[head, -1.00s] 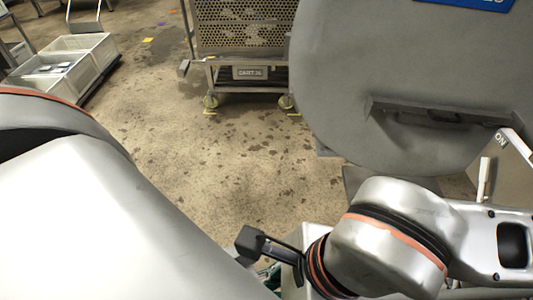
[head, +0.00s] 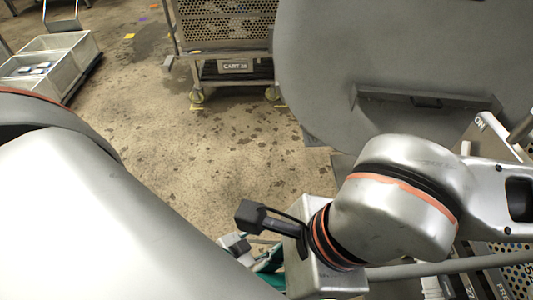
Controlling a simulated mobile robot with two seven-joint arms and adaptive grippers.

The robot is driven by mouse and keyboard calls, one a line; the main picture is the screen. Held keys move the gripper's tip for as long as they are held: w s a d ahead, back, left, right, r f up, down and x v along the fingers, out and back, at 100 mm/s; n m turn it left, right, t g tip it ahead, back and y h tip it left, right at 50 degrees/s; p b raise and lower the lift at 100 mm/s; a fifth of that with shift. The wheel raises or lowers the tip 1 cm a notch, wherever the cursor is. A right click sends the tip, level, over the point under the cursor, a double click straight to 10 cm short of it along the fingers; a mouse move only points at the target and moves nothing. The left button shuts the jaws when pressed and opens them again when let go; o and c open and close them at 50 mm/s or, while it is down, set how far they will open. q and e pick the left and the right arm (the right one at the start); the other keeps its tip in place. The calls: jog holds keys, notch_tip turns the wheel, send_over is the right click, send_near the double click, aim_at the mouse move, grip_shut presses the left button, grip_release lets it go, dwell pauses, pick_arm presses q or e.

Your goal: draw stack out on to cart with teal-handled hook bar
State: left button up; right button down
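The teal handle (head: 270,263) of the hook bar shows in a small patch at the bottom middle. A grey bar (head: 440,268), apparently its shaft, emerges right of my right wrist and runs to the right edge; the join is hidden. A small grey part of my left gripper (head: 236,245) shows beside the teal, past my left arm. Its fingers are mostly hidden, so its grip cannot be told. My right wrist covers the area above the bar, and no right fingers show. The cart (head: 235,67), labelled CART 26, stands at the top with a perforated panel above. The stack is not clearly identifiable.
A large round grey door (head: 400,75) with a handle bracket fills the upper right. A perforated metal surface (head: 515,280) and white labelled parts lie at the lower right. White crates (head: 75,55) stand at upper left. Wet-spotted floor (head: 190,150) is clear between.

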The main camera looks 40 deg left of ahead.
jog(key=shift+r+p, duration=0.4)
jog(key=shift+r, duration=1)
